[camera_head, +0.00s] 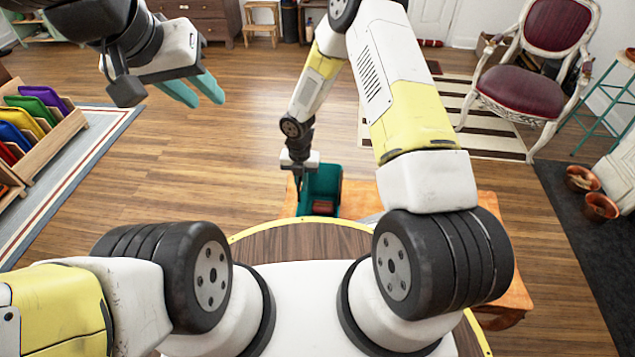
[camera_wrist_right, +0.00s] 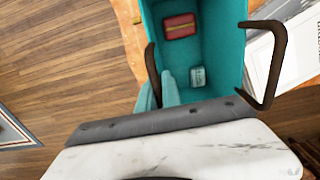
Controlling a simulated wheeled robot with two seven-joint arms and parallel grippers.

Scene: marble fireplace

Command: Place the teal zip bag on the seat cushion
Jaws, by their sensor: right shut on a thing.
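A teal open-topped bag (camera_head: 320,190) with brown strap handles stands on the orange wooden table, and fills the top of the right wrist view (camera_wrist_right: 215,45). It is the only large teal bag I see; its zip does not show. A red pouch (camera_wrist_right: 180,26) and a small teal labelled item (camera_wrist_right: 198,77) lie inside. My right gripper (camera_wrist_right: 160,88) is shut at its near left edge by a handle; the exact part gripped is hidden. The burgundy seat cushion (camera_head: 522,92) is on the carved chair, far right. My left gripper (camera_head: 206,99) is open and empty above the floor at upper left.
The orange table (camera_head: 365,195) is mostly hidden by my body and right arm. A striped rug (camera_head: 490,125) lies before the chair. A teal stool (camera_head: 600,115) and pots (camera_head: 598,207) stand right. A rack of colourful folders (camera_head: 30,125) is left. The middle floor is clear.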

